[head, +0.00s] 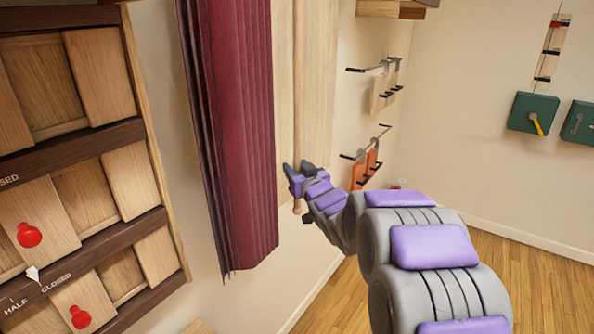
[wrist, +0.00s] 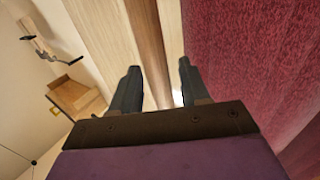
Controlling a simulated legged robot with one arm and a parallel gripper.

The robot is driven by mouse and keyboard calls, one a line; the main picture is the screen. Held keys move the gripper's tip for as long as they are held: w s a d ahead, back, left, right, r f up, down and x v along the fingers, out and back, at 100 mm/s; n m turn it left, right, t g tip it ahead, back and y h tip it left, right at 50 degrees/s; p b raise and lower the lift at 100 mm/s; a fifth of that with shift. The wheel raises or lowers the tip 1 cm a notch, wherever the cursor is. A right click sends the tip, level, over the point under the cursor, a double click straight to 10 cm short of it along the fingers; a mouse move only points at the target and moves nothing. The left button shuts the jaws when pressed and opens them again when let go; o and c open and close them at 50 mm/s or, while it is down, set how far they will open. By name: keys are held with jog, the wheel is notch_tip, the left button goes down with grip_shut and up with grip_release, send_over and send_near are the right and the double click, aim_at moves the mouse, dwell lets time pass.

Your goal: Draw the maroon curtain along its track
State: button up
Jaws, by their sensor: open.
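The maroon curtain (head: 232,130) hangs bunched in vertical folds in the middle left of the head view. In the wrist view the curtain (wrist: 245,60) fills the right side. Its track is not visible in either view. My gripper (head: 298,172) is just right of the curtain's right edge, in front of pale wooden boards. In the wrist view my gripper (wrist: 158,85) is open, its two dark fingers apart with nothing held between them. The right finger is close to the curtain's edge; I cannot tell if it touches.
A wooden panel (head: 72,130) with sliding doors and red knobs (head: 30,235) stands at the left. Wall hooks (head: 375,68) and an orange item (head: 365,165) are beyond my arm. Green boxes (head: 533,113) hang at the far right. The wooden floor (head: 530,270) at the right is clear.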

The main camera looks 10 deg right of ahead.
grip_shut()
dwell(0.4)
